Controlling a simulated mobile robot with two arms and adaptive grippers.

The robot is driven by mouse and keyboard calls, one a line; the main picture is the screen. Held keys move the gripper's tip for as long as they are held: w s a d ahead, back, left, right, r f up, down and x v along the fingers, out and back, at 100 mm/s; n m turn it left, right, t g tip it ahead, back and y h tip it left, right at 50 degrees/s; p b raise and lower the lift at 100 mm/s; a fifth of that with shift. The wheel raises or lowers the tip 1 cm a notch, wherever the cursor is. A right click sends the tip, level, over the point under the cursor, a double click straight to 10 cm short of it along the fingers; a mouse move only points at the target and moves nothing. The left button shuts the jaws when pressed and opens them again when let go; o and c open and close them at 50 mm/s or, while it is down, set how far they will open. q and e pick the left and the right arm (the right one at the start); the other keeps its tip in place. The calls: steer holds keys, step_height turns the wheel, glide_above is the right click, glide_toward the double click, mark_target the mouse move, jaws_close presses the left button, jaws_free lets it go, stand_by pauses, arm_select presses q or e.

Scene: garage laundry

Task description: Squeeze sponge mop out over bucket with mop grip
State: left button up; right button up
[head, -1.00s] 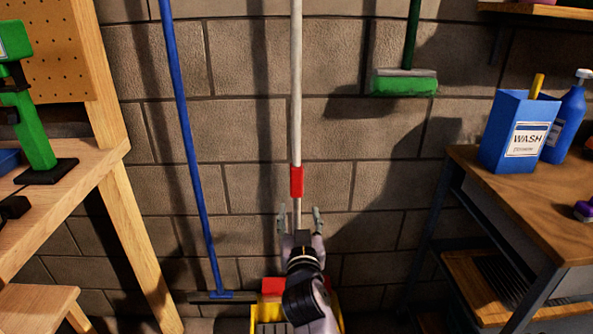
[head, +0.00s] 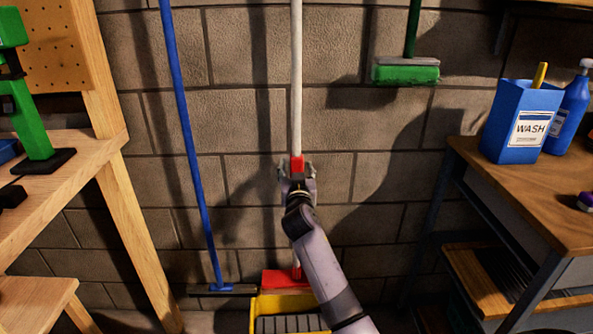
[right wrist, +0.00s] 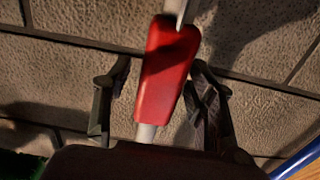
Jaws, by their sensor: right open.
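The sponge mop has a long white pole (head: 296,80), a red grip (head: 297,165) partway down and a red head (head: 287,279). It stands upright against the wall, its head at the back of the yellow bucket (head: 262,304). My right gripper (head: 297,172) is at the red grip. In the right wrist view the red grip (right wrist: 168,70) lies between the two dark fingers (right wrist: 160,85), which stand open with gaps on both sides. My right arm hides part of the lower pole and bucket. My left gripper is not in view.
A blue-handled squeegee (head: 195,150) leans left of the mop. A green brush (head: 405,71) hangs at the upper right. A wooden bench (head: 70,150) stands left. A table (head: 530,195) with a WASH box (head: 521,122) and blue bottle (head: 568,110) stands right.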

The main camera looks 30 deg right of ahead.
steer(key=shift+w, duration=0.1)
steer(key=shift+c, duration=0.2)
jaws_close()
stand_by(0.5)
